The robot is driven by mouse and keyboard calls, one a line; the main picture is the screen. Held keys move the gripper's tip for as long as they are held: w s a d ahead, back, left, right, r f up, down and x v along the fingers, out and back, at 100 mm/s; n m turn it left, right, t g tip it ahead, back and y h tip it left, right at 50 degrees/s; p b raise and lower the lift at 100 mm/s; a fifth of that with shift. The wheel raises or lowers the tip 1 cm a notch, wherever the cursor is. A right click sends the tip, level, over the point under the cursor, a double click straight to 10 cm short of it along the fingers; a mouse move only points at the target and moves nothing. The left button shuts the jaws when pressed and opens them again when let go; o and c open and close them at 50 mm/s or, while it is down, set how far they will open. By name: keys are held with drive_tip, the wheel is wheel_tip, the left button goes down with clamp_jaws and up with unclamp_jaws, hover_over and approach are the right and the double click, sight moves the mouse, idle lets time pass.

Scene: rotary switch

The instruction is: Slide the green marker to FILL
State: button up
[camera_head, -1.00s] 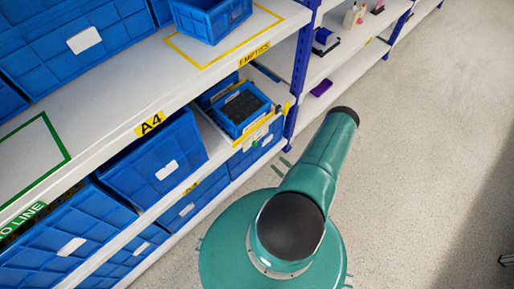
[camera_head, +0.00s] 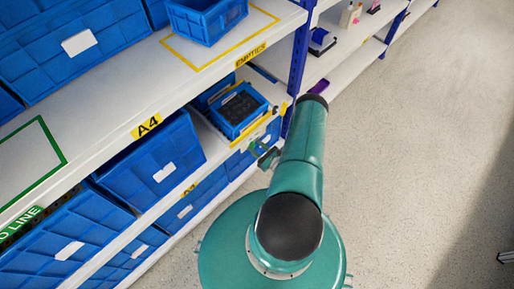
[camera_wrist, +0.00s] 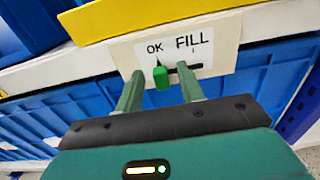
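The green marker (camera_wrist: 162,77) sits at the left end of a dark slot on a white label plate (camera_wrist: 222,55), below the word OK. The word FILL (camera_wrist: 193,41) is to its right, above the slot's other part. My gripper (camera_wrist: 160,82) is open in the wrist view, with one finger on each side of the marker and gaps between. Whether the fingertips reach the plate is hard to tell. In the head view my gripper (camera_head: 266,157) is small, in front of the shelf edge, and partly hidden by my arm.
A yellow strip (camera_wrist: 130,14) runs above the plate. Blue bins (camera_wrist: 265,75) lie below and behind it. In the head view, a blue bin with dark contents (camera_head: 239,108) stands on the shelf above my gripper. Open floor (camera_head: 420,150) lies to the right.

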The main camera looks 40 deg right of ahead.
drive_tip(key=shift+c, duration=0.5)
clamp_jaws()
drive_tip(key=shift+d, duration=2.5)
drive_tip(key=shift+o, duration=0.5)
unclamp_jaws()
drive_tip(key=s, duration=1.3)
drive_tip(key=shift+s+d, duration=0.2)
drive_tip(key=shift+s, duration=0.15)
drive_tip(key=shift+s, duration=0.1)
